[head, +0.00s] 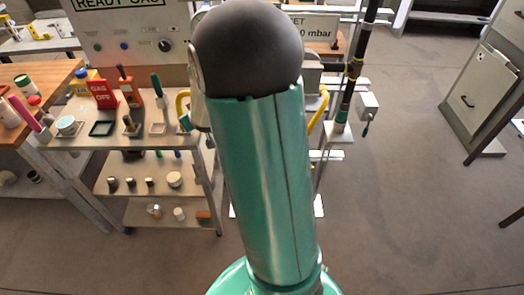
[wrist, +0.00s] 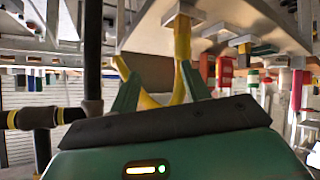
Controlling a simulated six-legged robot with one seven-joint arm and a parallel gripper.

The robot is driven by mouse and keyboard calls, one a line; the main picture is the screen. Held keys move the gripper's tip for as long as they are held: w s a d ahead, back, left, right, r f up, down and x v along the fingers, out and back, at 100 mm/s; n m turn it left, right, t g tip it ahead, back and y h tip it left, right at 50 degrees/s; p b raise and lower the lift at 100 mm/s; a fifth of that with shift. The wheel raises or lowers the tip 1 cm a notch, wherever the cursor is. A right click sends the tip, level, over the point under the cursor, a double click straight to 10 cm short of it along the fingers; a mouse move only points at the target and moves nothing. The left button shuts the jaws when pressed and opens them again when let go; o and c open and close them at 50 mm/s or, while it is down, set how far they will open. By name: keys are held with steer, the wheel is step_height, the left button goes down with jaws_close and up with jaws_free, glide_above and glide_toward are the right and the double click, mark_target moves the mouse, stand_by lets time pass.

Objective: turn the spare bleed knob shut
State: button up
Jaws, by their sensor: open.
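I cannot pick out the spare bleed knob for sure. A black round knob (head: 165,45) sits on the grey "READY GAS" panel (head: 125,25) in the head view. A grey box with a small green-tipped lever (head: 368,106) is to the right of my arm; I cannot tell whether either is the spare bleed knob. In the wrist view my gripper (wrist: 160,88) is open, with two green fingers apart. A curved yellow pipe (wrist: 182,45) shows between and beyond the fingers; contact cannot be told. My green arm hides the middle of the head view.
A dark vertical pipe (head: 356,65) rises right of my arm. The floor (head: 410,190) at right is clear.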

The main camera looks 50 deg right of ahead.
steer(key=s+d+f+m+t+h, duration=0.1)
steer(key=s+d+f+h, duration=0.1)
steer(key=d+f, duration=0.75)
steer(key=s+d+f+m+t+h, duration=0.1)
steer(key=s+d+f+h, duration=0.15)
steer(key=d+f, duration=0.7)
steer(key=s+a+f+m+h, duration=0.3)
steer(key=s+f+m+h, duration=0.15)
steer(key=s+f, duration=1.35)
steer(key=shift+n+h, duration=0.35)
steer(key=shift+h, duration=0.05)
steer(key=x, duration=0.9)
steer(key=f+x, duration=0.1)
steer(key=x, duration=0.4)
steer(key=shift+w+a, duration=0.25)
steer(key=shift+w, duration=0.05)
steer(key=c, duration=1)
